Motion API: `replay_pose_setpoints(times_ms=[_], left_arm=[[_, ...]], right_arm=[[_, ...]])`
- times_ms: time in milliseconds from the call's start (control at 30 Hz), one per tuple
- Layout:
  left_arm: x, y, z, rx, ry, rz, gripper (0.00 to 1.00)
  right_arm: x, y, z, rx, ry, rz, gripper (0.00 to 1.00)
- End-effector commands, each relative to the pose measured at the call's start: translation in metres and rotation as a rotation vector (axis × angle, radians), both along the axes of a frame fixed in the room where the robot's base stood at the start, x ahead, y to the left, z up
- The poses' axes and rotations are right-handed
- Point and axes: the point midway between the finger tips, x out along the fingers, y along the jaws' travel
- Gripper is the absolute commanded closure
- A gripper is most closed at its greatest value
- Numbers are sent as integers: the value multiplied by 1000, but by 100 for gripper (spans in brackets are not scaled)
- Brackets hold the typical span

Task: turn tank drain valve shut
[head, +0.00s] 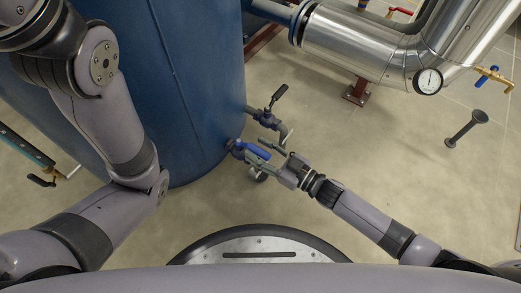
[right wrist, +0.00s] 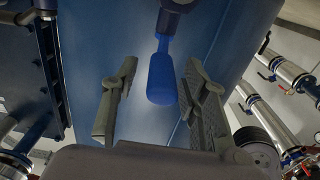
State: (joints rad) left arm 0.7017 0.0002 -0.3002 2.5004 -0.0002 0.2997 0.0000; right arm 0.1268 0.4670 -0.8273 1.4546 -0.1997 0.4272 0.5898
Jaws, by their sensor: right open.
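The large blue tank (head: 200,90) fills the upper left of the head view. A drain valve (head: 235,146) with a blue lever handle (head: 256,151) sits low on its right side. In the right wrist view the blue handle (right wrist: 161,80) stands between the fingers, with a visible gap on each side. My right gripper (head: 266,158) is open at this handle; its fingers (right wrist: 160,95) flank the lever without visibly closing on it. My left arm crosses the left of the head view; its gripper is out of frame.
A second valve with a black lever (head: 278,94) sits just above the blue one on the tank. Insulated silver pipes with a gauge (head: 428,81) run at upper right. A grey post-like stand (head: 465,128) is on the right. The floor between is clear.

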Motion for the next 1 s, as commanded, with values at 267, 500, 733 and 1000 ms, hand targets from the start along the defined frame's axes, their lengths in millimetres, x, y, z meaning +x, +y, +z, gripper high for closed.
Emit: replay_pose_setpoints(times_ms=[267,500,733,1000], left_arm=[[0,0,0,0,-1,0,60],[0,0,0,0,-1,0,60],[0,0,0,0,-1,-1,60],[0,0,0,0,0,0,60]], right_arm=[[0,0,0,0,0,0,76],[0,0,0,0,0,0,92],[0,0,0,-1,1,0,100],[0,-1,-1,-1,1,0,100]])
